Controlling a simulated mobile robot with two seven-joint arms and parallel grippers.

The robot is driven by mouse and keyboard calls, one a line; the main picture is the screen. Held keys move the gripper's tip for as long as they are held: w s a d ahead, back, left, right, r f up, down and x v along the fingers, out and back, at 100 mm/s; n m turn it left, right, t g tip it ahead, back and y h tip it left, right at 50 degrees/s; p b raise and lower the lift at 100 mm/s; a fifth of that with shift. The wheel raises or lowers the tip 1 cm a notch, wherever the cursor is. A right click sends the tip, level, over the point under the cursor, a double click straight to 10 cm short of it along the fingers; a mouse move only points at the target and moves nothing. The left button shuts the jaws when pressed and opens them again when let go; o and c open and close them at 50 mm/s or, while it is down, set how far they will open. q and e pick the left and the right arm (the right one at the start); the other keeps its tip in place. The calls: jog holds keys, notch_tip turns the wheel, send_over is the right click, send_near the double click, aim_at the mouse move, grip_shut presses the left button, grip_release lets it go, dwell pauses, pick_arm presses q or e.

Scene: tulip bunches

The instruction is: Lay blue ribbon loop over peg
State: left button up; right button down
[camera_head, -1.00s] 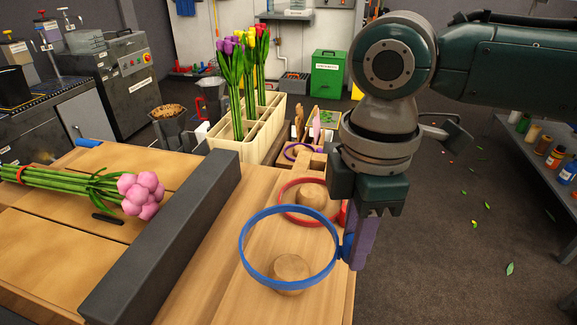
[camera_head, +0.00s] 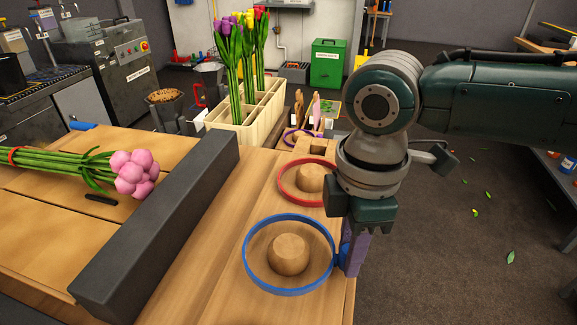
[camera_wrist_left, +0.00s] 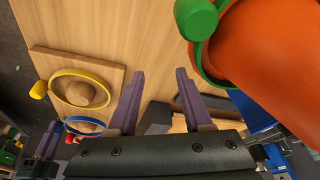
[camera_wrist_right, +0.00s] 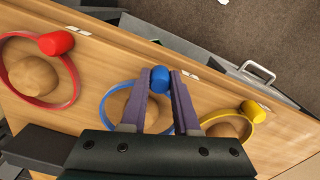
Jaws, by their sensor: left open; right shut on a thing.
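The blue ribbon loop (camera_head: 250,271) is a stiff ring with a blue knob (camera_wrist_right: 160,80). In the head view it surrounds a round wooden peg (camera_head: 288,252), which shows near the ring's middle. I cannot tell whether the ring touches the board or hangs slightly above it. My right gripper (camera_head: 354,255) is shut on the blue knob at the ring's right side. In the right wrist view the fingers partly hide the ring and peg. My left gripper (camera_wrist_left: 160,72) is open and empty in the left wrist view, and is outside the head view.
A red loop (camera_head: 281,186) surrounds another peg (camera_head: 312,178) just beyond. A yellow loop (camera_wrist_right: 250,122) surrounds a nearer one. A dark raised bar (camera_head: 165,235) runs left of the pegs. Pink tulips (camera_head: 134,174) lie beyond it. A pale crate (camera_head: 240,134) holds upright tulips.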

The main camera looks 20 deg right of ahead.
jog(key=c, duration=0.6)
grip_release()
notch_tip(320, 180, up, 9)
jog(key=shift+f+p, duration=0.1)
jog(key=shift+p, duration=0.95)
jog(key=shift+r, duration=0.55)
